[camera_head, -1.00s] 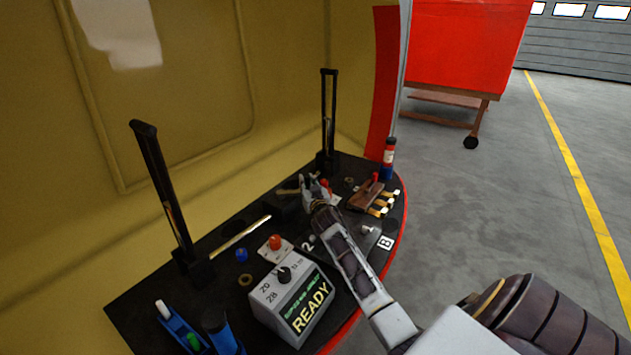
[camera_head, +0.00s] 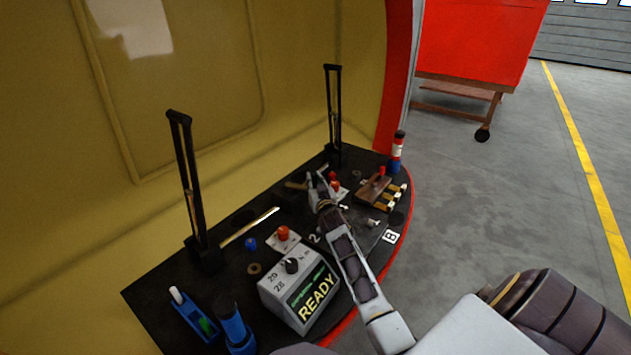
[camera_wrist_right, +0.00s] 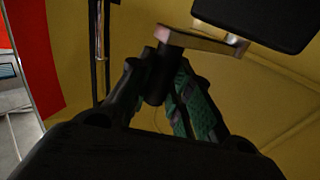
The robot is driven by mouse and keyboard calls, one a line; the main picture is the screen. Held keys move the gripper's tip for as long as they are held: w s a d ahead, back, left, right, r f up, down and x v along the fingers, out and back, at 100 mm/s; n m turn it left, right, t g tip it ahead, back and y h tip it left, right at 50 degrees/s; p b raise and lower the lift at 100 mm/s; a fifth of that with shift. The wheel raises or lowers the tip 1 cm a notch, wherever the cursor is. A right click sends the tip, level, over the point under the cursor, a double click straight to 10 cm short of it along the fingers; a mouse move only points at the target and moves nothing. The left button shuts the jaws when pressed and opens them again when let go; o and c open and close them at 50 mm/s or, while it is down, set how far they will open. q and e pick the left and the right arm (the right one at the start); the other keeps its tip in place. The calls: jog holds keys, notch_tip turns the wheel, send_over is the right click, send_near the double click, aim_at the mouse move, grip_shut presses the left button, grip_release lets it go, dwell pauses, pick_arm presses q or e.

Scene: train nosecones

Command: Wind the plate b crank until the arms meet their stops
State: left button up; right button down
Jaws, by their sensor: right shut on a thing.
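My right gripper (camera_head: 319,187) reaches over the black desk (camera_head: 155,293) near its far end. In the right wrist view its fingers (camera_wrist_right: 158,90) are shut on a dark round crank handle (camera_wrist_right: 155,82), with a metallic crank arm (camera_wrist_right: 205,40) beyond it. In the head view my gripper mostly hides the crank. Two black arms stand on the desk: a near one (camera_head: 187,175), leaning slightly left, and a far one (camera_head: 332,110), nearly upright. I cannot tell whether either touches a stop. My left gripper is out of view.
A box reading READY (camera_head: 303,293), a red button (camera_head: 283,233), a blue knob (camera_head: 250,244) and a blue torch-like cylinder (camera_head: 235,330) stand nearer. The yellow wall (camera_head: 290,60) lies behind.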

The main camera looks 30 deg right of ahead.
jog(key=shift+w+a, duration=0.15)
jog(key=shift+a, duration=0.3)
jog(key=c, duration=1.7)
grip_release()
jog(key=o, duration=0.4)
jog(key=shift+w+a, duration=0.15)
jog(key=shift+d, duration=0.25)
jog(key=shift+s, duration=0.25)
jog(key=shift+v, duration=5.85)
jog(key=shift+a, duration=0.1)
